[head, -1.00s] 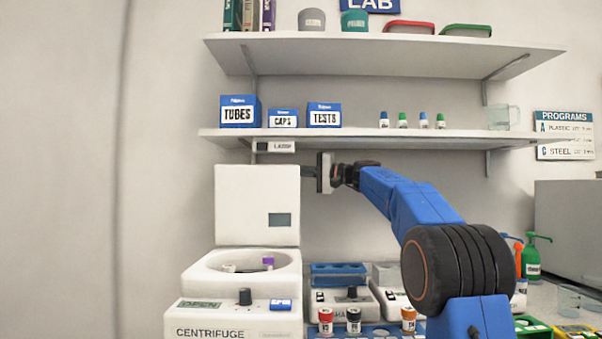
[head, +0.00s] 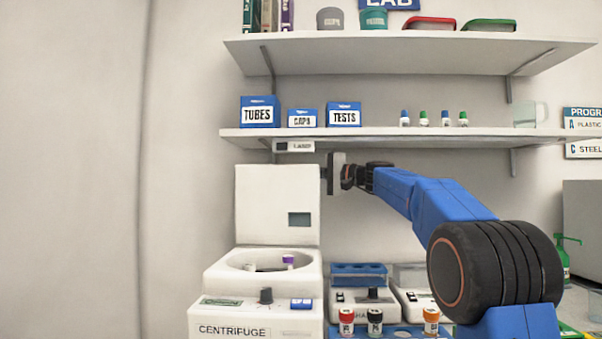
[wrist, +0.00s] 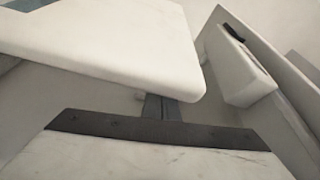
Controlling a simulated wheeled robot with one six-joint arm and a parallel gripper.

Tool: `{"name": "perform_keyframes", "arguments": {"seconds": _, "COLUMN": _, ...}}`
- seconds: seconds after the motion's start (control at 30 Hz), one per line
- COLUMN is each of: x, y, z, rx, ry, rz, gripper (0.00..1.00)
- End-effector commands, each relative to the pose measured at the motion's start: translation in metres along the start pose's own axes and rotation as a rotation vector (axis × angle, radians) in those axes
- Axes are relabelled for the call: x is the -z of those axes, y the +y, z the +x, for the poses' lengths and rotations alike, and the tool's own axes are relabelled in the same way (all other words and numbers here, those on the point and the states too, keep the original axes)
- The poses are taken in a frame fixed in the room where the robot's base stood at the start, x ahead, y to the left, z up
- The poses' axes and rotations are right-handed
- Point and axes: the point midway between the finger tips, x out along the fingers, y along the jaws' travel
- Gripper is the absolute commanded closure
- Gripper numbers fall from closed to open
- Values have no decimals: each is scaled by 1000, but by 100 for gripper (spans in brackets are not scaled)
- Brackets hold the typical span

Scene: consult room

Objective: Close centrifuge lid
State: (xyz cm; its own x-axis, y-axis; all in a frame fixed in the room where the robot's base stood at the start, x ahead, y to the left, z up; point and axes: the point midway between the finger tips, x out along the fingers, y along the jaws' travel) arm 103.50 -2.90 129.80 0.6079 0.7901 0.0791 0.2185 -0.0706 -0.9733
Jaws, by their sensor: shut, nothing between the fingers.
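The white centrifuge (head: 262,318) stands at lower centre-left in the head view. Its lid (head: 277,200) is open and upright at the back of the bowl; in the wrist view the lid (wrist: 105,45) fills the upper left. In the bowl (head: 215,268) sit a purple-capped tube (head: 288,261) and a pale one. In the wrist view my shut, empty fingers (wrist: 160,107) run under the lid's edge; contact cannot be told.
The lower shelf (head: 400,138) with boxes and small bottles is close above my gripper. A shaker (head: 362,303) and capped vials (head: 375,320) stand right of the centrifuge. The wall on the left is bare.

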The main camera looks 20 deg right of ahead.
Motion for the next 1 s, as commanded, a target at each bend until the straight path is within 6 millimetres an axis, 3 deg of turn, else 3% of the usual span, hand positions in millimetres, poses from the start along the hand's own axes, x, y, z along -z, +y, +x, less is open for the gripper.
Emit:
{"name": "perform_keyframes", "arguments": {"seconds": 0.47, "x": -10, "y": -5, "z": -4, "rx": 15, "ry": 0, "rz": -42, "gripper": 100}}
{"name": "perform_keyframes", "arguments": {"seconds": 0.67, "x": -35, "y": -16, "z": -13, "rx": 56, "ry": -1, "rz": -150, "gripper": 100}}
{"name": "perform_keyframes", "arguments": {"seconds": 1.0, "x": -102, "y": -28, "z": -37, "rx": 161, "ry": 0, "rz": -438, "gripper": 100}}
